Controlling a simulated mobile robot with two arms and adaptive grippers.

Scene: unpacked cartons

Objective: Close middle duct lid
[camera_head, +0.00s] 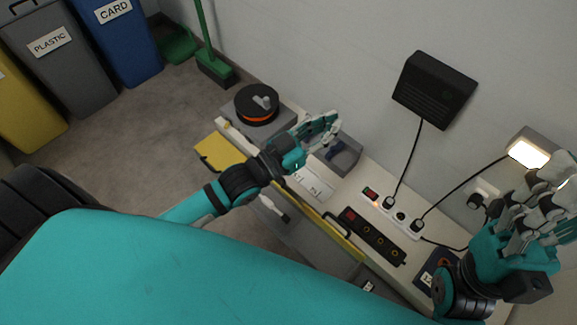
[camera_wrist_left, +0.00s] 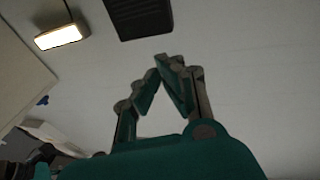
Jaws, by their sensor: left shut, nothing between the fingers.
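My left gripper (camera_head: 328,125) reaches in from the left over the back part of the bench. Its fingertips are together with nothing between them; in the left wrist view the gripper (camera_wrist_left: 168,65) shows in front of bare wall. I cannot make out a middle duct lid for sure. White flat pieces (camera_head: 313,184) lie on the bench just below the left gripper, partly hidden by my arm. My right gripper (camera_head: 555,190) is at the right edge above the bench; its fingers overlap, so its opening is unclear.
A grey open bin (camera_head: 345,154) stands beside the left gripper, and an orange-black spool (camera_head: 257,104) sits behind it. A white power strip (camera_head: 392,211) with cables and a black strip (camera_head: 371,236) lie on the bench. A black box (camera_head: 434,89) and a lit lamp (camera_head: 529,153) are on the wall.

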